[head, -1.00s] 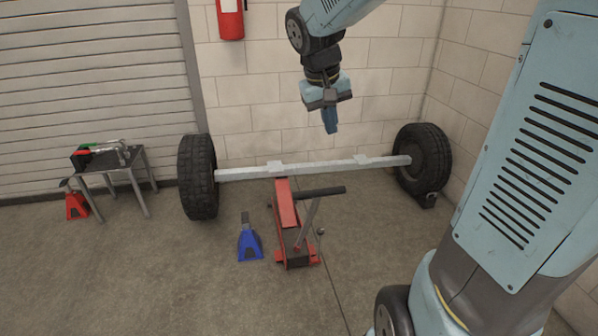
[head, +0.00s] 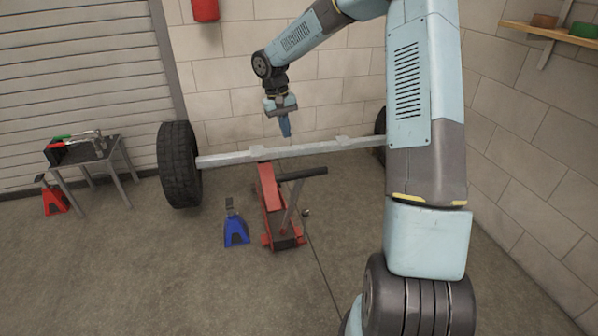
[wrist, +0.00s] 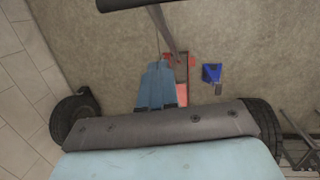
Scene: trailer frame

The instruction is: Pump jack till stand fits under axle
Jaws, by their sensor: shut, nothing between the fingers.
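The red floor jack (head: 270,200) stands on the floor with its front end under the grey axle (head: 240,156). Its handle (head: 303,174) rises at a tilt and ends in a dark crossbar grip. The blue jack stand (head: 235,230) is upright on the floor, left of the jack and in front of the axle. My gripper (head: 286,128) points down in front of the wall, in the picture above the axle and the handle grip. It is shut and empty, apart from the handle. The wrist view shows the closed blue fingers (wrist: 156,88), the jack (wrist: 181,72) and the blue stand (wrist: 212,74).
Tires (head: 180,165) hold the axle's ends; my arm hides most of the right one. A small metal table (head: 85,150) with tools stands left, with a red jack stand (head: 53,198) beside it. A shelf (head: 555,33) hangs upper right. The front left floor is clear.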

